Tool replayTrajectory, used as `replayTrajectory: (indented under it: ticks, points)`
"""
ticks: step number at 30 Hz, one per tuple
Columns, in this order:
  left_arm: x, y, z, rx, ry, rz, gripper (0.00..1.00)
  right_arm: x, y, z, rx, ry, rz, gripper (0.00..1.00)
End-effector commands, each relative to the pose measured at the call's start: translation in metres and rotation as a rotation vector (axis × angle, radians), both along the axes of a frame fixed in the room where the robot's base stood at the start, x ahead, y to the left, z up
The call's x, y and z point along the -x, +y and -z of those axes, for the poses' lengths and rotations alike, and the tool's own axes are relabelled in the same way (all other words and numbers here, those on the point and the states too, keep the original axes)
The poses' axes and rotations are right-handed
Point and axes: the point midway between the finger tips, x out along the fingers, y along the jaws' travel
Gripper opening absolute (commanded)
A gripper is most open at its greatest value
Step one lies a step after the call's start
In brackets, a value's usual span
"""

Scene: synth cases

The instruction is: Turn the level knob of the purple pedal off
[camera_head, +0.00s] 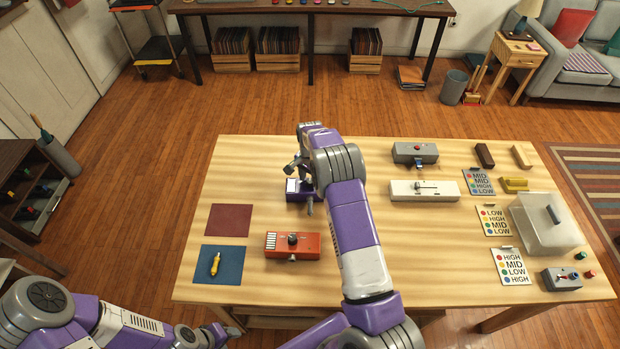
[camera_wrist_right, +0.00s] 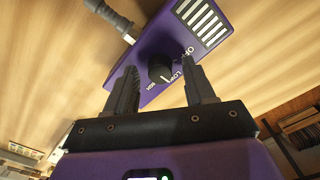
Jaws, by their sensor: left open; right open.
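The purple pedal (camera_head: 293,196) lies on the wooden table, partly hidden by my right arm in the head view. The right wrist view shows its purple body (camera_wrist_right: 207,58), white stripes and black level knob (camera_wrist_right: 160,71). Lettering beside the knob includes OFF and LOW; the knob's light mark points toward the lettering side, but its exact setting is hard to read. My right gripper (camera_wrist_right: 160,85) is open, one finger on each side of the knob; contact is not clear. My left gripper (camera_head: 212,335) is open and empty at the table's front left, away from the pedal.
An orange pedal (camera_head: 311,248) stands in front of the purple one. A dark red mat (camera_head: 228,220) and a blue mat (camera_head: 231,273) with a yellow screwdriver-like item (camera_head: 215,263) lie left. Grey (camera_head: 415,153) and white (camera_head: 408,195) boxes stand right. A plug and cable (camera_wrist_right: 108,14) join the pedal.

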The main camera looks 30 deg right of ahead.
Motion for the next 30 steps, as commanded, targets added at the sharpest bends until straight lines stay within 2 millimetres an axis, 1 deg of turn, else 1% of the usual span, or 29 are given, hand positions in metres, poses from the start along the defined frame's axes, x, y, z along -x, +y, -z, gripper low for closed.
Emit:
replayTrajectory:
  ticks: [2, 3, 5, 12, 13, 14, 23, 30]
  points:
    - [0.0000, 0.0000, 0.0000, 0.000, 0.000, 0.000, 0.48, -0.0001, 0.0001, -0.0002, 0.000, 0.000, 0.000, 0.54]
    - [0.0000, 0.0000, 0.0000, 0.000, 0.000, 0.000, 0.48, -0.0001, 0.0001, -0.0002, 0.000, 0.000, 0.000, 0.52]
    - [0.0000, 0.0000, 0.0000, 0.000, 0.000, 0.000, 0.48, 0.0000, 0.0002, -0.0002, 0.000, 0.000, 0.000, 0.43]
    - [0.0000, 0.0000, 0.0000, 0.000, 0.000, 0.000, 0.48, 0.0001, 0.0002, -0.0003, 0.000, 0.001, 0.000, 0.07]
    - [0.0000, 0.0000, 0.0000, 0.000, 0.000, 0.000, 0.48, 0.0001, 0.0002, -0.0003, 0.000, 0.001, 0.000, 0.02]
    - [0.0000, 0.0000, 0.0000, 0.000, 0.000, 0.000, 0.48, 0.0001, 0.0002, -0.0003, 0.000, 0.001, 0.000, 0.00]
    - [0.0000, -0.0001, 0.0010, 0.000, 0.000, 0.000, 0.48, 0.0002, 0.0001, 0.0000, 0.000, 0.001, -0.040, 0.00]
    - [0.0000, 0.0001, 0.0041, 0.000, 0.000, 0.000, 0.48, 0.0002, 0.0004, 0.0003, 0.000, 0.001, -0.177, 0.00]
